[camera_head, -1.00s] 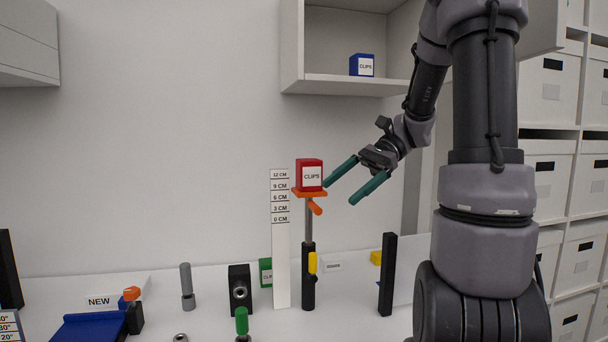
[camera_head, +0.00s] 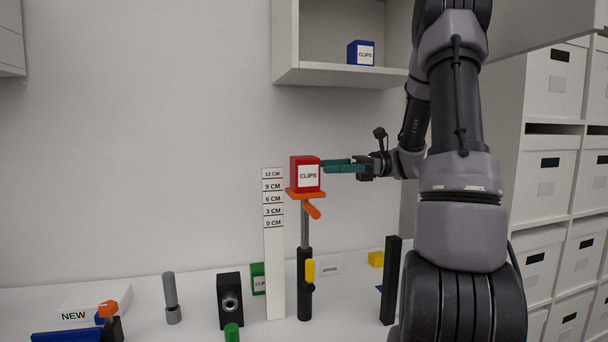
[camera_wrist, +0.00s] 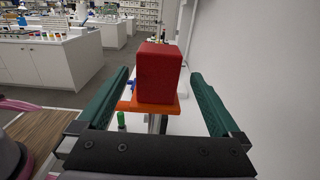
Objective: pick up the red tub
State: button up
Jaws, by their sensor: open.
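The red tub (camera_head: 306,174), labelled CLIPS, stands upright on a small orange platform (camera_head: 306,194) on top of a post. It also shows in the wrist view (camera_wrist: 158,72), straight ahead between the fingers. My gripper (camera_head: 323,166) is level with the tub at its right side, with its green fingertips at or just beside the tub. In the wrist view my gripper (camera_wrist: 160,80) is open, one finger to each side of the tub, with a visible gap on both sides. The tub's lower edge rests on the orange platform (camera_wrist: 150,104).
A white height scale (camera_head: 274,245) stands just left of the post. A black upright bar (camera_head: 390,281) stands to the right. A blue CLIPS tub (camera_head: 361,53) sits in the wall shelf above. A green tub (camera_head: 258,279) and a yellow block (camera_head: 376,259) are on the table.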

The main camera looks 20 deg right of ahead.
aim_at(305, 165)
jog(key=shift+s+a+r, duration=0.1)
jog(key=shift+a+r, duration=0.05)
jog(key=shift+a, duration=1.4)
jog(key=shift+a+r, duration=0.1)
jog(key=shift+a, duration=1.45)
jog(key=c, duration=1.4)
